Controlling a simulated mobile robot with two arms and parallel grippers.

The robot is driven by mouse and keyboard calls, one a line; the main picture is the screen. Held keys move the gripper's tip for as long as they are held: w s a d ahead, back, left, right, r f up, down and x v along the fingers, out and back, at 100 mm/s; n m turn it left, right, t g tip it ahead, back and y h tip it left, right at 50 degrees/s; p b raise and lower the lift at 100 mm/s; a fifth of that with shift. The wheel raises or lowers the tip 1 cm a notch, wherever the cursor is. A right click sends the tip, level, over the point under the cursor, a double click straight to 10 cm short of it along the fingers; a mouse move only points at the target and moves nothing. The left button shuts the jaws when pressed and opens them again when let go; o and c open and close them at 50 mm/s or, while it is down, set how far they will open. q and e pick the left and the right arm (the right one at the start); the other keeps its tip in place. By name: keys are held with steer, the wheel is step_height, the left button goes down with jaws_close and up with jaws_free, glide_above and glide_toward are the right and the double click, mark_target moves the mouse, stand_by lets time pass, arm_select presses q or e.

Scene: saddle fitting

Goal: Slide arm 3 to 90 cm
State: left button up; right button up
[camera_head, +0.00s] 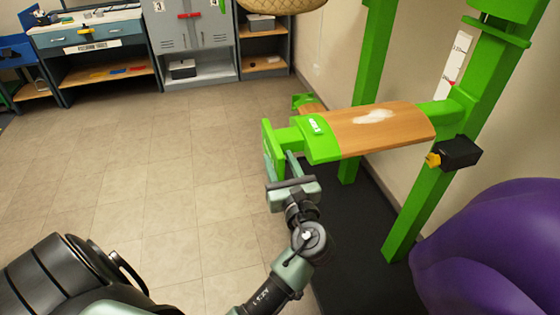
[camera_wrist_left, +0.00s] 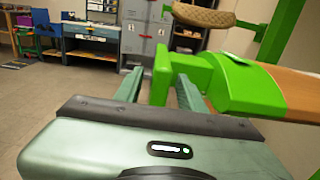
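A green rack post (camera_head: 440,140) stands at the right in the head view. A wooden arm with a green end (camera_head: 395,125) reaches out from it to the left. A green upright plate (camera_head: 272,148) sits at the arm's outer tip; it also shows in the left wrist view (camera_wrist_left: 162,76). My left gripper (camera_head: 288,165) is at this tip, with its fingers apart. In the left wrist view the plate appears between the open fingers (camera_wrist_left: 160,92), with gaps visible; contact cannot be told. A white scale (camera_head: 455,65) with a red mark is on the post; its figures are too small to read. My right gripper is out of view.
A black box with a yellow knob (camera_head: 460,153) is on the post. A purple rounded object (camera_head: 495,250) fills the lower right. A woven seat-like item (camera_head: 280,5) is above. Grey lockers (camera_head: 180,35) and a workbench (camera_head: 90,30) stand at the back. The tiled floor at left is clear.

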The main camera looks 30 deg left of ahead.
arm_select(q)
jaws_close()
steer(key=shift+f, duration=0.15)
stand_by(1.3)
